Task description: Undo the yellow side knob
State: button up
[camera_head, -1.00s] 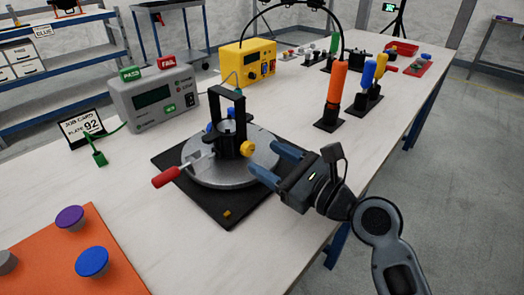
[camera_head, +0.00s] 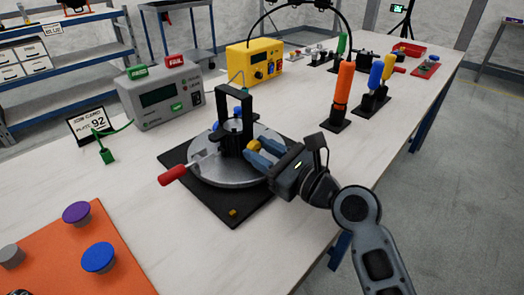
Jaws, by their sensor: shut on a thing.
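The yellow side knob (camera_head: 254,146) sits on the right side of a black clamp fixture (camera_head: 232,137) on a round silver plate (camera_head: 207,171). My gripper (camera_head: 260,151) reaches in from the right with its blue fingers around the yellow knob, shut on it. The fingers cover part of the knob. A red-handled lever (camera_head: 173,175) sticks out at the plate's left. A blue knob (camera_head: 239,112) shows partly behind the fixture's frame.
The plate stands on a black mat (camera_head: 230,212). A grey tester (camera_head: 160,95) and a yellow box (camera_head: 255,62) stand behind. Orange, blue and yellow-handled tools (camera_head: 343,87) stand at the right. An orange board (camera_head: 70,284) with knobs lies front left.

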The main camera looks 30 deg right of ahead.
jog(key=c, duration=0.4)
jog(key=shift+n, duration=0.8)
jog(key=o, duration=1.1)
jog(key=shift+c, duration=0.2)
jog(key=shift+v, duration=3.95)
